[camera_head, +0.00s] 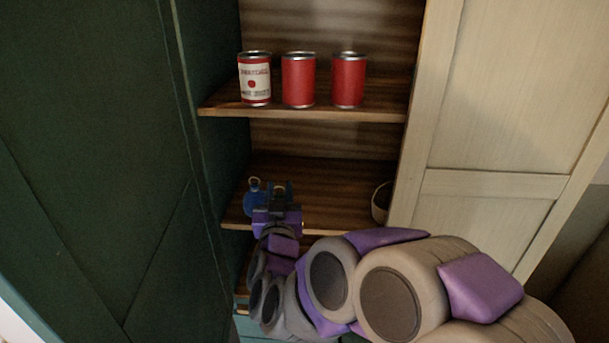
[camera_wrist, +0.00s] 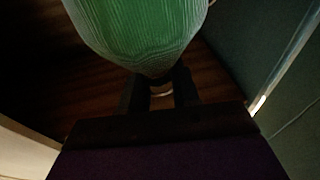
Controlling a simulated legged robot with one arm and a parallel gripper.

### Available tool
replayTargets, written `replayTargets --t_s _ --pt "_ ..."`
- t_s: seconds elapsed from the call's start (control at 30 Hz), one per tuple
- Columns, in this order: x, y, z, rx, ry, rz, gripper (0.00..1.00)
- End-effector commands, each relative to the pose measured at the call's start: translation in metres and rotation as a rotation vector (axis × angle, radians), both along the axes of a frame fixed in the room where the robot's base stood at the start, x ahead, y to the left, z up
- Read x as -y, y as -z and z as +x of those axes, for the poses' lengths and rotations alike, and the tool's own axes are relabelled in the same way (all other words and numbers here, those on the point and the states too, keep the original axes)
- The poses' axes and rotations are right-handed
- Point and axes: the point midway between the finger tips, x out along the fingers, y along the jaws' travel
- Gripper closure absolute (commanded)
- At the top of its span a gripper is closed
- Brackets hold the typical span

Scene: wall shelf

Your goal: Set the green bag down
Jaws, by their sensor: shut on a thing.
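The green bag (camera_wrist: 140,30) fills the top middle of the wrist view, with a ribbed surface that narrows toward my fingers. My gripper (camera_wrist: 160,88) is shut on its narrow end, one dark finger on each side. A small pale ring-like piece shows between the fingers. In the head view my gripper (camera_head: 277,190) reaches over the middle shelf board (camera_head: 335,180), near its left side. I cannot make out the green bag in the head view; the gripper seems to hide it. Whether the bag touches the board cannot be told.
A blue object (camera_head: 254,197) with a ring on top stands close to the left of my gripper. A bowl (camera_head: 381,202) sits at the right end of the same board. Three red cans (camera_head: 299,80) stand on the upper board (camera_head: 380,113). Bare board lies between gripper and bowl.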

Motion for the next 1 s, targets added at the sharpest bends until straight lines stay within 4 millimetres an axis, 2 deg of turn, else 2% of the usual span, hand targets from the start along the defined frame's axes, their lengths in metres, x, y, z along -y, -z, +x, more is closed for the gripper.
replayTargets --t_s 0.03,0.2,0.4,0.67,0.9,1.0 --pt "0.006 0.002 0.013 0.000 0.006 0.001 1.00" --pt "0.019 0.007 0.053 0.002 0.006 0.003 1.00" --pt "0.028 0.008 0.087 0.004 0.002 0.006 1.00" --pt "0.026 0.009 0.103 0.004 0.002 0.002 1.00" --pt "0.026 0.043 0.103 0.002 0.000 0.000 1.00" --pt "0.027 0.045 0.102 0.002 0.001 0.002 1.00"
